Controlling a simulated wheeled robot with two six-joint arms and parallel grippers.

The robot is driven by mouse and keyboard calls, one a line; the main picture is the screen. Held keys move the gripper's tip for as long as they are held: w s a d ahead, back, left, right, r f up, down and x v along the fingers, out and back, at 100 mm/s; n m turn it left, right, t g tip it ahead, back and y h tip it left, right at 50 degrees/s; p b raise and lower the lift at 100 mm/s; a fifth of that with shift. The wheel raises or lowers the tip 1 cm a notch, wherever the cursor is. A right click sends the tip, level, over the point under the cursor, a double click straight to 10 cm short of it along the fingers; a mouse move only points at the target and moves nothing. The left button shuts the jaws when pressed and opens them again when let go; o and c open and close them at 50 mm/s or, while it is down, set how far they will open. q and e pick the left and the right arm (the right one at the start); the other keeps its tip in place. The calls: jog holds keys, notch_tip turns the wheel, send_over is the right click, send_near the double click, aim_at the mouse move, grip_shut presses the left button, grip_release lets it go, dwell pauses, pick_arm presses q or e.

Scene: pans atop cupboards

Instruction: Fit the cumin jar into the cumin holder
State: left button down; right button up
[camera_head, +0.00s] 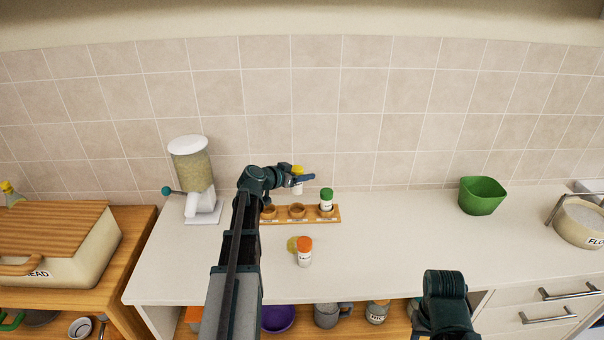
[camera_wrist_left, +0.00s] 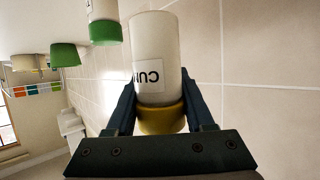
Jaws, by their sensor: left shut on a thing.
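The cumin jar, white with a yellow lid (camera_head: 297,170), is in my left gripper (camera_head: 302,179), above and behind the wooden spice rack (camera_head: 283,221). In the left wrist view the jar (camera_wrist_left: 155,50) shows a label starting "CU", and the fingers are shut around it near its yellow lid (camera_wrist_left: 161,119). The rack's left holder (camera_head: 268,212) and middle holder (camera_head: 297,210) look empty. A green-lidded jar (camera_head: 326,197) stands in the right one. The holder labels are too small to read, so I cannot tell which is for cumin.
An orange-lidded jar (camera_head: 304,254) stands on the counter in front of the rack, with a yellowish round thing (camera_head: 292,244) beside it. A dispenser (camera_head: 194,178) stands left, a green bowl (camera_head: 481,195) right. Counter between rack and bowl is clear; the tiled wall is close behind.

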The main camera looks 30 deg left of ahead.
aim_at(302, 188)
pick_arm(q)
notch_tip(302, 188, down, 6)
jog(key=b, duration=0.6)
jog(key=shift+f+b, duration=1.75)
jog(key=shift+b, duration=0.05)
dwell(1.4)
jog(key=shift+c, duration=1)
grip_release()
jog(key=shift+r, duration=0.1)
jog(key=p+v, duration=0.5)
jog(key=v, duration=0.8)
jog(key=shift+s, duration=0.4)
jog(key=shift+a+r, duration=0.1)
jog(key=shift+r, duration=0.05)
